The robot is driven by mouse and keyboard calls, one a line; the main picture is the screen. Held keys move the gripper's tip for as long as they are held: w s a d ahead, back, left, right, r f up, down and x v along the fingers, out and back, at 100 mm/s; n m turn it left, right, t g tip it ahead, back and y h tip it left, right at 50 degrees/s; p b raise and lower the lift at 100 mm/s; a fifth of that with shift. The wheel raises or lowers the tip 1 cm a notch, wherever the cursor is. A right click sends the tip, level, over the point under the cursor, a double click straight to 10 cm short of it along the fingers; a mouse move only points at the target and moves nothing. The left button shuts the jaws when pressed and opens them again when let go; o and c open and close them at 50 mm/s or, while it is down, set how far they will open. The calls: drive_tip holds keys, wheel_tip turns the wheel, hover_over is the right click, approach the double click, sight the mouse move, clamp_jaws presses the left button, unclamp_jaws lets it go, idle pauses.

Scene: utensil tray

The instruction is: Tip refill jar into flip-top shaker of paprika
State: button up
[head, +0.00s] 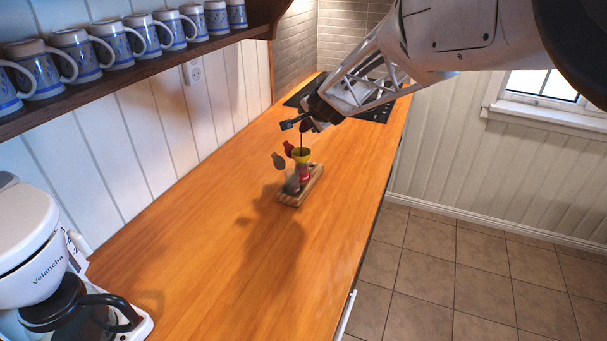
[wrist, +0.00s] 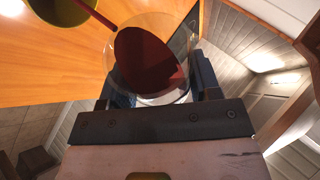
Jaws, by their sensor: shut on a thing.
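My gripper (head: 300,121) is shut on a clear refill jar (wrist: 150,58) holding dark red powder. The jar is tipped, and a thin dark red stream (head: 301,142) runs from it down to a yellow funnel (head: 302,154). The funnel also shows at the top left of the wrist view (wrist: 62,12). Below it stands a shaker with red contents (head: 304,174), and a red flip-top lid (head: 288,148) stands open beside the funnel. The jar is small and partly hidden by my gripper in the head view.
A wooden rack (head: 313,188) holds the shaker and a second, greyish shaker (head: 292,185) with an open grey lid (head: 279,161). A coffee maker (head: 45,260) stands front left. Several mugs (head: 80,55) line a wall shelf. A dark hob (head: 374,108) lies behind. Most counter is clear.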

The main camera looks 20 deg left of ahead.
drive_tip(key=shift+w+d+f+m+g+y, duration=0.15)
drive_tip(key=shift+w+f+m+g, duration=0.2)
drive_tip(key=shift+g, duration=0.45)
drive_tip(key=shift+w+a+f+m+g+y, duration=0.15)
drive_tip(key=shift+f+m+g, duration=0.3)
drive_tip(key=shift+g, duration=0.35)
drive_tip(key=shift+d+f, duration=0.1)
drive_tip(key=shift+w+f+m+g+y, duration=0.15)
drive_tip(key=shift+f+m+g+y, duration=0.45)
drive_tip(key=shift+g, duration=1)
drive_tip(key=shift+f, duration=0.35)
drive_tip(key=f+m+g, duration=0.1)
drive_tip(key=g, duration=0.2)
drive_tip(key=shift+f+m+y, duration=0.3)
drive_tip(key=shift+f+m, duration=0.05)
drive_tip(key=shift+m, duration=0.05)
